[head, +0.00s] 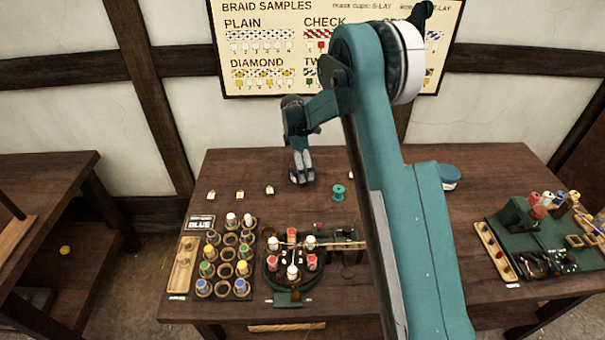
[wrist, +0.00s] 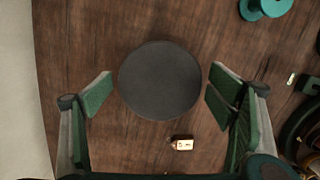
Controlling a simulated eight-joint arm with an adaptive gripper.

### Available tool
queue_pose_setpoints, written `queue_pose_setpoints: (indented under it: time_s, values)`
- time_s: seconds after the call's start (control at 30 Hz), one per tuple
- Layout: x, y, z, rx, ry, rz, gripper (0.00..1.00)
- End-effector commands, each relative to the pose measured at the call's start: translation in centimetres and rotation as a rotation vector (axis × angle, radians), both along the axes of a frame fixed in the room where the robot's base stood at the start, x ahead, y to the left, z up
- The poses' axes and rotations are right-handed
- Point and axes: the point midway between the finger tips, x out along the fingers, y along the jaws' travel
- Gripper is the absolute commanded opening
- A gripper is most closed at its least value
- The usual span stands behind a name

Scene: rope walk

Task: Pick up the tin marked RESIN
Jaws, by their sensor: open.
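A round, dark grey disc (wrist: 160,80), seen from above like the top of a tin, lies on the brown wooden table in the wrist view. No marking shows on its top, so I cannot tell whether it reads RESIN. My gripper (wrist: 160,95) is open, with one green-padded finger to each side of the disc and a gap on both sides. In the head view my gripper (head: 302,178) points down over the back part of the table, and the disc is not clear there. A blue round tin (head: 450,176) stands at the back right, partly behind my arm; its label is unreadable.
A small tag (wrist: 182,143) lies close to the disc. Several tags, including one (head: 239,194), lie along the table's left. A teal spool (head: 338,192) stands right of my gripper. A bobbin rack (head: 212,238) and a braiding device (head: 292,262) fill the front.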

Motion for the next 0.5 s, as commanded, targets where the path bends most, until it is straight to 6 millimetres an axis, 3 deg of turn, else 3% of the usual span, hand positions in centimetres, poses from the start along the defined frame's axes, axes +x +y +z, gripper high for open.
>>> queue_pose_setpoints:
  time_s: [0.2, 0.5]
  values:
    - [-0.01, -0.17, -1.47, 0.000, 0.000, 0.000, 0.82]
    - [0.00, -0.18, -1.51, 0.000, 0.000, 0.000, 0.82]
